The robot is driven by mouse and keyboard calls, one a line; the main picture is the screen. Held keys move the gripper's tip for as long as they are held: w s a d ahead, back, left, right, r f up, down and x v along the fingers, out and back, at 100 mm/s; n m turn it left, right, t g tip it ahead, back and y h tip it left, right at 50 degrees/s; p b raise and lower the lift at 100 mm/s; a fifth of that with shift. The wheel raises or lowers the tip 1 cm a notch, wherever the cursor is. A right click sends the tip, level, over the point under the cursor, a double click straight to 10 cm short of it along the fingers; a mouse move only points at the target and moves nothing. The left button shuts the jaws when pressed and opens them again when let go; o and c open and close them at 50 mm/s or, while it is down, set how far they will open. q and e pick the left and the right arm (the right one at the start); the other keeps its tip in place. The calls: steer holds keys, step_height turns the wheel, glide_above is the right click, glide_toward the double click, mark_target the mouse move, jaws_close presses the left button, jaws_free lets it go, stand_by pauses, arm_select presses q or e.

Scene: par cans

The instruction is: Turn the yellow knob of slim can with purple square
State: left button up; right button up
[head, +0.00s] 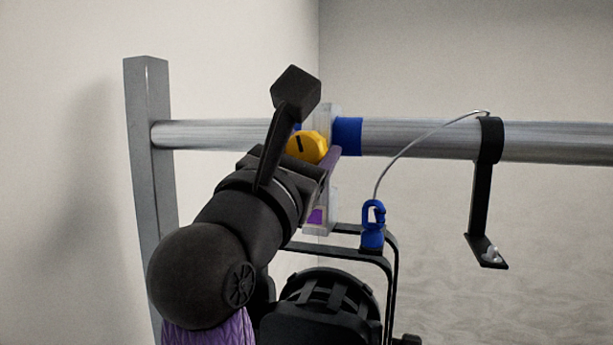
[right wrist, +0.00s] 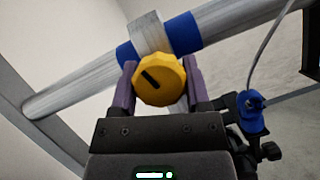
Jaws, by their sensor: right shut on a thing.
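The yellow knob (head: 308,147) sits on the clamp of the slim can, which hangs from the metal bar. A purple square (head: 315,216) shows on the clamp's pale plate, below the knob. The dark can body (head: 330,300) hangs beneath, partly hidden by my right arm. My right gripper (head: 316,160) is at the knob. In the right wrist view its two purple fingers stand on either side of the yellow knob (right wrist: 160,80) and are shut on it. A black mark on the knob runs slantwise. My left gripper is not in view.
The metal bar (head: 420,138) runs across, held by a grey upright post (head: 150,180) at left. A blue carabiner (head: 373,226) on a safety cable (head: 410,150) hangs right of the clamp. A black bracket (head: 483,200) hangs farther right.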

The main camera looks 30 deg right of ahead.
steer(key=o, duration=1.3)
steer(key=shift+s+a+f, duration=0.1)
steer(key=shift+a+f, duration=0.1)
steer(key=b+v, duration=0.4)
steer(key=v, duration=0.5)
steer(key=shift+s+a+r, duration=0.1)
steer(key=shift+s+a, duration=0.05)
steer(key=shift+a, duration=0.1)
